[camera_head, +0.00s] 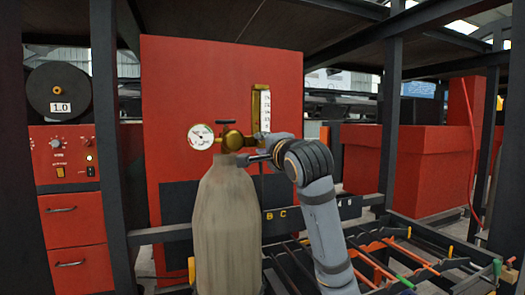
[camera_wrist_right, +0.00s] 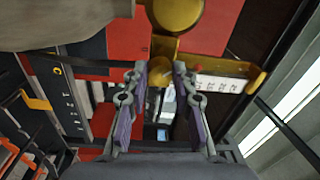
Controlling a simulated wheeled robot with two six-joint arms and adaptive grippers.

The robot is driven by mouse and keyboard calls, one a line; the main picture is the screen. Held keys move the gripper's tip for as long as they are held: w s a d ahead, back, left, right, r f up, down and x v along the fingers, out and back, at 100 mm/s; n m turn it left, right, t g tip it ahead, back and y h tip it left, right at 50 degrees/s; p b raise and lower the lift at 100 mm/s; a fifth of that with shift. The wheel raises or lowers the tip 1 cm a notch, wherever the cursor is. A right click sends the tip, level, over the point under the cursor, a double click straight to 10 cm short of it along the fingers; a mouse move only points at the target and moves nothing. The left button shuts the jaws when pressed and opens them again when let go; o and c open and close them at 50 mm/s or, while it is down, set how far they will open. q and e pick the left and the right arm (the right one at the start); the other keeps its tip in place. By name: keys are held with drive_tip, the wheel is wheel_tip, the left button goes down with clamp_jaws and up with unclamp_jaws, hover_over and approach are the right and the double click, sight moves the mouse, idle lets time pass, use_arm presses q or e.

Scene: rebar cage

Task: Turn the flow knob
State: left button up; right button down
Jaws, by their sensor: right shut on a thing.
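A grey gas cylinder (camera_head: 225,225) stands upright in front of a red panel. A brass regulator (camera_head: 233,140) sits on top, with a round white gauge (camera_head: 200,137) at its left and an upright flow tube (camera_head: 262,108) with a scale at its right. My right gripper (camera_head: 247,159) reaches in from the right, just below the regulator. In the wrist view its two fingers close on the small brass flow knob (camera_wrist_right: 160,72), between the regulator body (camera_wrist_right: 178,12) and the flow tube (camera_wrist_right: 218,84). The knob cannot be made out in the head view. My left gripper is out of view.
A welding machine (camera_head: 68,170) with a black spool (camera_head: 59,90) stands at the left, beyond a dark post (camera_head: 106,150). A rack of bars (camera_head: 400,262) lies low at the right. A red box (camera_head: 420,165) stands behind it.

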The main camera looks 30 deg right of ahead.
idle(0.5)
drive_tip(key=c, duration=1.1)
unclamp_jaws()
drive_tip(key=shift+o, duration=0.2)
drive_tip(key=v, duration=1.2)
